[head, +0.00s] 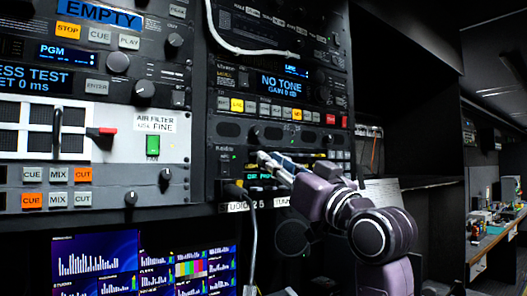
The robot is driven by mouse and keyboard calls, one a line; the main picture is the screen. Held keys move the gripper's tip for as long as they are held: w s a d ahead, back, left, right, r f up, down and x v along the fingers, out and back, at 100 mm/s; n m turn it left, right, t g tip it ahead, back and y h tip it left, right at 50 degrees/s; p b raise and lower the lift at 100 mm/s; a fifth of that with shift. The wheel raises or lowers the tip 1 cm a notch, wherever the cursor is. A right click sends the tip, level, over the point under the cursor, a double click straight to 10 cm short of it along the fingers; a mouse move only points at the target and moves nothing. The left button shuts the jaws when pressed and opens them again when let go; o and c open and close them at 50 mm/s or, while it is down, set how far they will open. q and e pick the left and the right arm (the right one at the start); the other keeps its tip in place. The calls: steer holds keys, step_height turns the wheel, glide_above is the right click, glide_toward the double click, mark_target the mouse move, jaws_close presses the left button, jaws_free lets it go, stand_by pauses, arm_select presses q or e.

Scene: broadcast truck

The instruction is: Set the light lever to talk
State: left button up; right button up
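My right gripper (272,163) is at the lower part of the right rack (230,133), its fingers pointing left at a small unit with lit green displays. Its fingertips are small and partly merge with the panel, so I cannot tell whether they are open, shut or touching anything. I cannot pick out a light lever or a label reading talk; the gripper and wrist cover part of this unit. My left gripper is out of view.
The left rack has a red-tipped lever (103,132) and a green switch (152,146). Monitors (95,265) glow below. A desk (497,240) stands far right.

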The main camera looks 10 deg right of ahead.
mark_target(254, 154)
steer(key=x, duration=0.3)
steer(key=shift+w+a+p, duration=0.2)
steer(key=shift+w+p, duration=0.15)
steer(key=shift+p, duration=0.05)
steer(key=shift+f, duration=0.1)
steer(key=c, duration=0.3)
jaws_close()
steer(key=f+t+b, duration=0.1)
steer(key=b, duration=0.1)
steer(key=t+y+b, duration=0.1)
steer(key=b, duration=0.1)
steer(key=shift+w+f+b, duration=0.25)
steer(key=shift+f+b, duration=0.05)
steer(key=shift+f, duration=0.1)
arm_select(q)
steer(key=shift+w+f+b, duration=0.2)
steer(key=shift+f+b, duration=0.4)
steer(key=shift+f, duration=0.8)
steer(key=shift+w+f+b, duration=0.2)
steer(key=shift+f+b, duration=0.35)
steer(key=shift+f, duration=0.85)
arm_select(e)
steer(key=shift+w+a+f+t+y, duration=0.1)
steer(key=shift+t+y, duration=0.1)
steer(key=shift+t, duration=0.4)
steer(key=shift+w+a+t+y, duration=0.1)
steer(key=shift+t+y, duration=0.1)
steer(key=shift+t, duration=0.4)
